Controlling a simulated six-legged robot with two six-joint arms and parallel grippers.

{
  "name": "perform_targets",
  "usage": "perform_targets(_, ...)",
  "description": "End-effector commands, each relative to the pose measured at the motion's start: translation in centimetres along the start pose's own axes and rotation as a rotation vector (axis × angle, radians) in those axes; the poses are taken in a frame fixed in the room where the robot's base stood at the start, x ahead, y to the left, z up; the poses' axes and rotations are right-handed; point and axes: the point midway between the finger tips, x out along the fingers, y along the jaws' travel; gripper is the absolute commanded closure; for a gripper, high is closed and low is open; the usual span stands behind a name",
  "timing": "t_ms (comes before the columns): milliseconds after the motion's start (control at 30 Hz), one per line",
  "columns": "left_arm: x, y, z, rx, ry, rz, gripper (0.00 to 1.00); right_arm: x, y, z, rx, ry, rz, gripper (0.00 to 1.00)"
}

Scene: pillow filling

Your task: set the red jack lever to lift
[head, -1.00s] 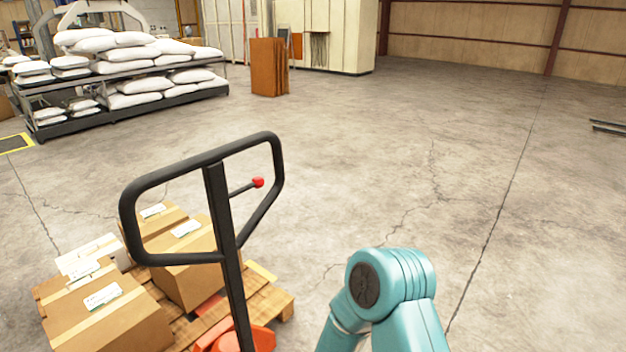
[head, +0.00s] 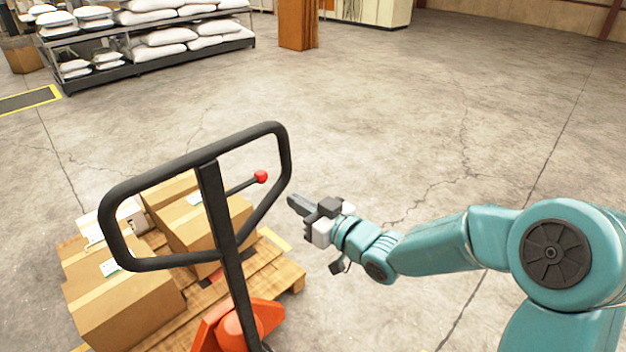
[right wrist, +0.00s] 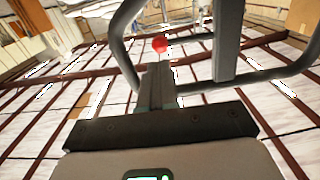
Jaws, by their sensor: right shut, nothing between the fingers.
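The red jack lever (head: 260,177) is a thin dark rod with a red ball end. It sticks out to the right from the post inside the black loop handle (head: 190,163) of the pallet jack. My right gripper (head: 292,201) is shut and empty, just right of the handle loop and a little lower than the red ball. It appears apart from the lever. In the right wrist view the red ball (right wrist: 159,45) shows just beyond the tips of my shut fingers (right wrist: 158,72), with the handle loop around it. My left gripper is not in view.
Cardboard boxes (head: 125,305) stand on a wooden pallet (head: 290,277) behind the handle. The orange jack body (head: 262,316) is at the handle's foot. A rack of white sacks (head: 165,37) stands at the back left. The concrete floor to the right is clear.

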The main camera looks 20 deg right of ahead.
Motion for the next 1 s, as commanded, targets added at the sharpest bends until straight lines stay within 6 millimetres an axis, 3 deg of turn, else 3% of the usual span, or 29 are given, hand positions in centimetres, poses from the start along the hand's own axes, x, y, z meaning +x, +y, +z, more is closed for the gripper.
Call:
perform_targets(100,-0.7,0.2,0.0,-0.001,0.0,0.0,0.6,-0.5,0.1,-2.3,-0.016,0.028,0.011,1.0)
perform_targets(233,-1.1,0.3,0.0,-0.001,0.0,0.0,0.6,-0.6,-0.1,-3.2,-0.021,0.037,0.015,1.0)
perform_targets(1000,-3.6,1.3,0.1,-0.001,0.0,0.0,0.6,6.7,0.4,-3.4,-0.02,0.033,0.017,1.0)
